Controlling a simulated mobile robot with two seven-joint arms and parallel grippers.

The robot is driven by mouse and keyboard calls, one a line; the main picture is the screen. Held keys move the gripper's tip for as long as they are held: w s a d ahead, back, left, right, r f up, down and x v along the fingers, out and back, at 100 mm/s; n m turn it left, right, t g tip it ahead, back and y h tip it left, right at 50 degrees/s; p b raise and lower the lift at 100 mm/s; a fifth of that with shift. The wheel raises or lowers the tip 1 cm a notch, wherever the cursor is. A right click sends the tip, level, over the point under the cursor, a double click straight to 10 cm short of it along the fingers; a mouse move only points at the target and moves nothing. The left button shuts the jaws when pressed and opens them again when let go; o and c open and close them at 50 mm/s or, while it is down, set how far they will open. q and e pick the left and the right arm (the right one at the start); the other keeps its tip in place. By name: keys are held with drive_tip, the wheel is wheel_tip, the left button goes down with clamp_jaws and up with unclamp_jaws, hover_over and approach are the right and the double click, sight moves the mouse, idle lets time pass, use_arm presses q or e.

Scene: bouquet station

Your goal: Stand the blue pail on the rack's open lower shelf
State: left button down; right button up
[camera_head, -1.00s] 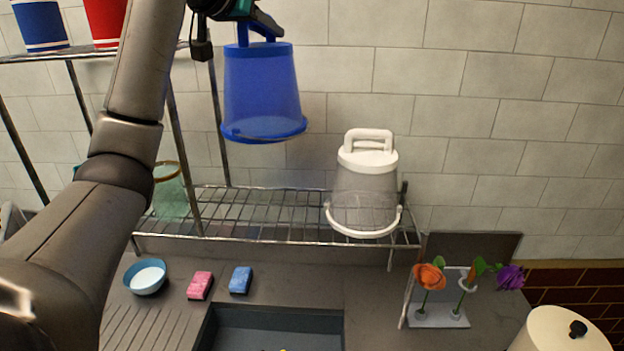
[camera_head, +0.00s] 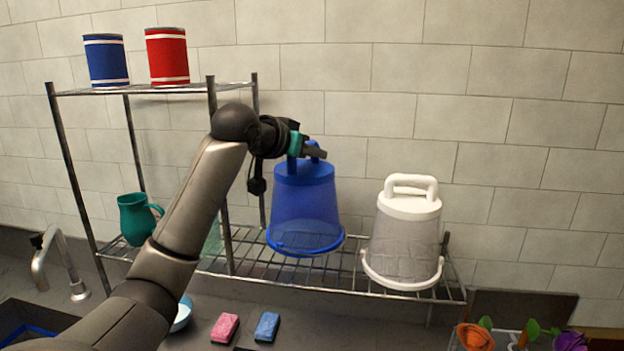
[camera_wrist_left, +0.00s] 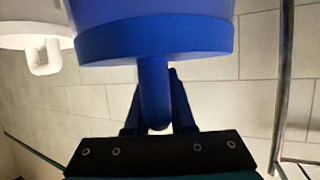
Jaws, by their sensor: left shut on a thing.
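The blue pail (camera_head: 305,207) hangs upright over the rack's open lower shelf (camera_head: 330,276), left of the white pail. Its rim is close to the wires; I cannot tell whether it touches them. My left gripper (camera_head: 312,152) is shut on the handle at its top. In the left wrist view the blue pail (camera_wrist_left: 155,40) fills the top, and its handle sits between the fingers of the left gripper (camera_wrist_left: 158,110). My right gripper is not in view.
A white pail (camera_head: 405,235) stands on the lower shelf to the right. A teal pitcher (camera_head: 137,218) stands at the shelf's left. Blue (camera_head: 106,60) and red (camera_head: 167,56) canisters are on the upper shelf. Pink (camera_head: 225,328) and blue (camera_head: 267,326) sponges lie on the counter.

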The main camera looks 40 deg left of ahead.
sight(289, 171)
use_arm(q)
drive_tip(key=shift+f, duration=2.35)
drive_tip(key=shift+f+b, duration=0.1)
drive_tip(key=shift+b, duration=0.2)
drive_tip(key=c, duration=0.8)
unclamp_jaws()
drive_tip(key=shift+o, duration=0.2)
drive_tip(key=shift+s, duration=0.15)
drive_tip(key=b+v, duration=0.1)
drive_tip(key=v, duration=1)
drive_tip(key=shift+s+d+r, duration=0.1)
drive_tip(key=shift+s+r, duration=0.15)
drive_tip(key=shift+s, duration=0.1)
